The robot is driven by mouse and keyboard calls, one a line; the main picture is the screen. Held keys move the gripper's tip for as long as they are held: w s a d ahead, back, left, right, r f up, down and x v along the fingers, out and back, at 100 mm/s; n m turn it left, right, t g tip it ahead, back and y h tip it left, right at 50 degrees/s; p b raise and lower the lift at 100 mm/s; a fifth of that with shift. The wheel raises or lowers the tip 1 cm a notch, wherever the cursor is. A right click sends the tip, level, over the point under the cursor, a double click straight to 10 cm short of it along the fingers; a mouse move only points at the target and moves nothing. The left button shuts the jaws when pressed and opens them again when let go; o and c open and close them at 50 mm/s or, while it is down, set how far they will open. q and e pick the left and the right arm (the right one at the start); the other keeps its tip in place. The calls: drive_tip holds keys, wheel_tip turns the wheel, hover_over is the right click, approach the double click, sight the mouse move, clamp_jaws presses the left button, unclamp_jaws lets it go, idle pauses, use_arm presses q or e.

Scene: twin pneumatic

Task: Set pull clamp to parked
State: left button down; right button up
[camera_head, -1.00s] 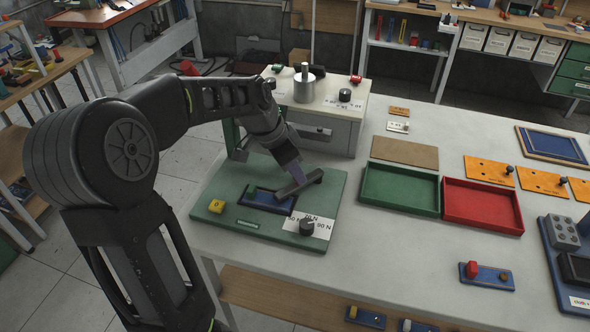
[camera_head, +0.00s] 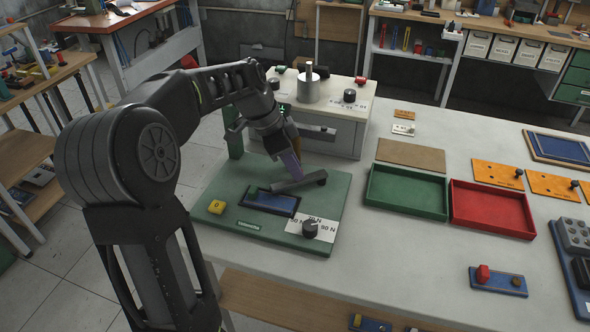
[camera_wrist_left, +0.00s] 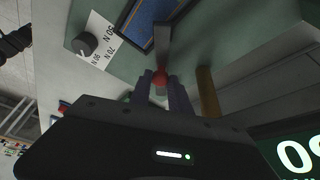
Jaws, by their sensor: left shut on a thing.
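The pull clamp (camera_head: 310,181) is a dark grey bar with a dark round end, lying over the back right of a green base plate (camera_head: 335,195). Its bar also shows in the left wrist view (camera_wrist_left: 163,42), with a red knob (camera_wrist_left: 160,77) at the near end. My left gripper (camera_head: 296,178) reaches down to the bar from behind. Its purple-grey fingers (camera_wrist_left: 160,90) are shut on the pull clamp at the red knob, which the fingers partly hide. A blue recess (camera_head: 268,202) is in front of the bar. My right gripper is out of view.
The plate carries a yellow button (camera_head: 216,207) and a black dial (camera_head: 310,229) on a force label. A grey box (camera_head: 336,134) with a metal cylinder (camera_head: 308,88) stands behind. A green tray (camera_head: 407,190) and a red tray (camera_head: 491,209) lie to the right.

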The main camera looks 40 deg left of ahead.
use_arm(q)
drive_tip(key=c, duration=1.2)
unclamp_jaws()
drive_tip(key=shift+r, duration=0.1)
drive_tip(key=v, duration=0.7)
drive_tip(key=shift+r+b, duration=0.25)
drive_tip(key=shift+b, duration=0.05)
drive_tip(key=shift+s, duration=0.1)
drive_tip(key=shift+c, duration=0.5)
